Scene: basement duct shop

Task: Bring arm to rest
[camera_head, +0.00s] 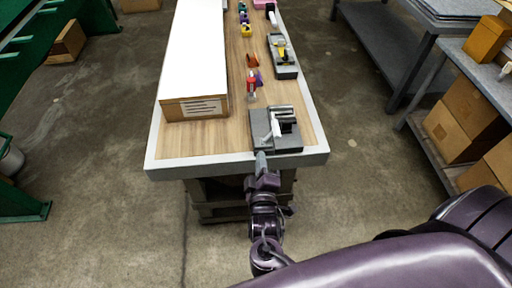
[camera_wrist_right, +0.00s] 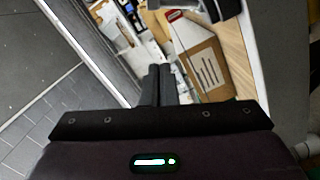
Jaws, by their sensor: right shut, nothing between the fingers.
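My right gripper (camera_head: 260,158) is at the near edge of the workbench (camera_head: 165,160) in the head view, just in front of a dark grey block fixture (camera_head: 290,144). Whether it touches the bench or the fixture cannot be told. In the right wrist view the gripper's two dark fingers (camera_wrist_right: 158,84) are together with nothing between them. The dark purple right arm reaches it from the lower right. My left gripper is not in view.
A long white-topped box (camera_head: 194,60) stands on the bench's left side. Several small coloured items and a grey tray (camera_head: 283,58) lie along its right. A green frame (camera_head: 40,95) stands left; grey shelving with cardboard boxes (camera_head: 462,122) stands right.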

